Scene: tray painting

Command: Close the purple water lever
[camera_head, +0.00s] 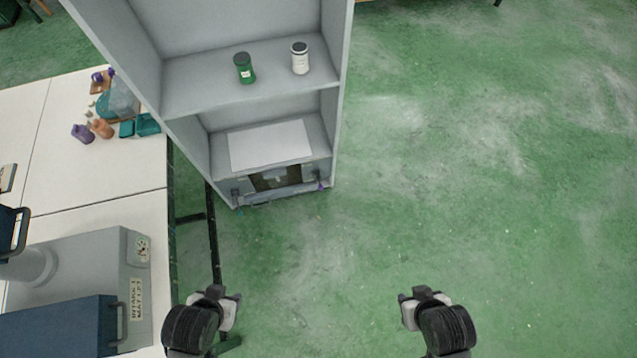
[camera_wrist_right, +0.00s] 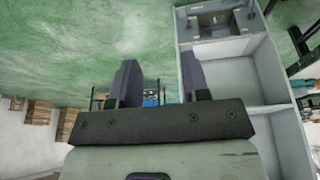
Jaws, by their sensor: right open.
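The small purple lever (camera_head: 321,186) is at the lower right front of the grey shelf cabinet (camera_head: 345,70), beside a dark panel (camera_head: 275,179) under the lowest shelf. It is too small to tell how it is turned. My left gripper (camera_head: 231,308) is low in the head view, in front of the cabinet and apart from it; its jaws are not clear. My right gripper (camera_head: 409,308) is low and to the right, over bare floor and well away from the lever. The right wrist view shows its two fingers (camera_wrist_right: 160,85) apart with nothing between them.
A green jar (camera_head: 244,68) and a white jar (camera_head: 300,58) stand on the upper shelf. A white sheet (camera_head: 270,145) lies on the lower one. A white table (camera_head: 95,190) with a grey machine (camera_head: 136,285) is on the left. The green floor at right is clear.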

